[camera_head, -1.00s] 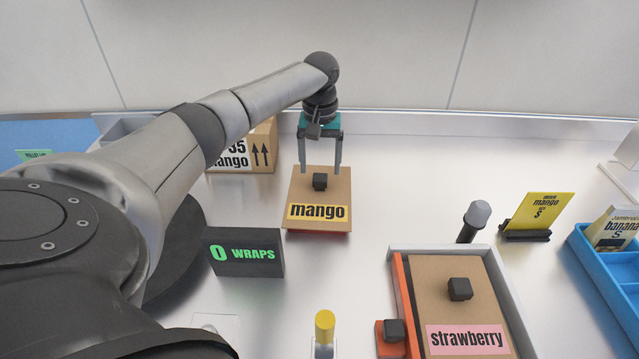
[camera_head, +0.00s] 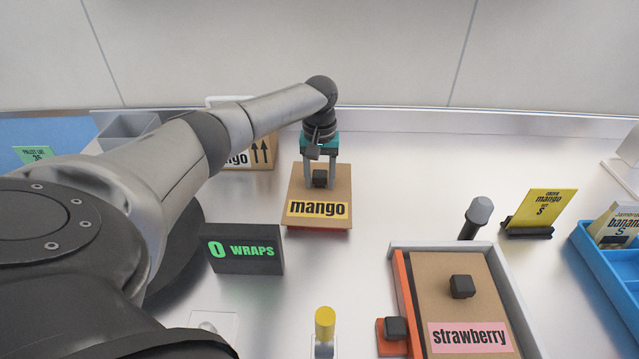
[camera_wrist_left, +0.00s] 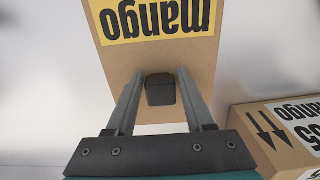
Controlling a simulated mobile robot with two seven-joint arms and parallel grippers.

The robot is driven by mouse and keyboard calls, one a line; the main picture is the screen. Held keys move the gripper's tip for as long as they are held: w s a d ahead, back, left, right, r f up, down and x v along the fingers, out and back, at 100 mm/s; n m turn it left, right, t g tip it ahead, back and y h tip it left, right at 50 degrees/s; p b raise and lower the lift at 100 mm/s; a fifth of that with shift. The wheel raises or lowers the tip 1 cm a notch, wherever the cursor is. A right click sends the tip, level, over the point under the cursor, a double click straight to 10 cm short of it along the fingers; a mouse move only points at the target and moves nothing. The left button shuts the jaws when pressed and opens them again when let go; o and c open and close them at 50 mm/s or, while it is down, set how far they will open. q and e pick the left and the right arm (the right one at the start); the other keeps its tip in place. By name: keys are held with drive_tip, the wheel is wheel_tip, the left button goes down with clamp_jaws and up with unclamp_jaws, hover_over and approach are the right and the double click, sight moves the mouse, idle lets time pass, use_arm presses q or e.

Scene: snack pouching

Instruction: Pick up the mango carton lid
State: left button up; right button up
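The mango carton lid (camera_head: 335,185) is a brown square with a yellow "mango" label and a dark knob (camera_head: 320,178) in its middle. It sits on a red base at the middle of the table. My left gripper (camera_head: 320,184) is down over the lid, its fingers either side of the knob. In the left wrist view the lid (camera_wrist_left: 206,53) shows the knob (camera_wrist_left: 160,89) between the open fingers (camera_wrist_left: 158,88), with a gap on each side. My right gripper is not in view.
A cardboard mango box (camera_head: 262,153) stands behind left of the lid. The black "0 WRAPS" sign (camera_head: 244,250) is in front left. A strawberry lid (camera_head: 440,280) lies in a grey tray at front right. A yellow mango card (camera_head: 541,208) stands right.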

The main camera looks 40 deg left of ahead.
use_arm(q)
clamp_jaws()
drive_tip(key=shift+r, duration=0.1)
idle(0.3)
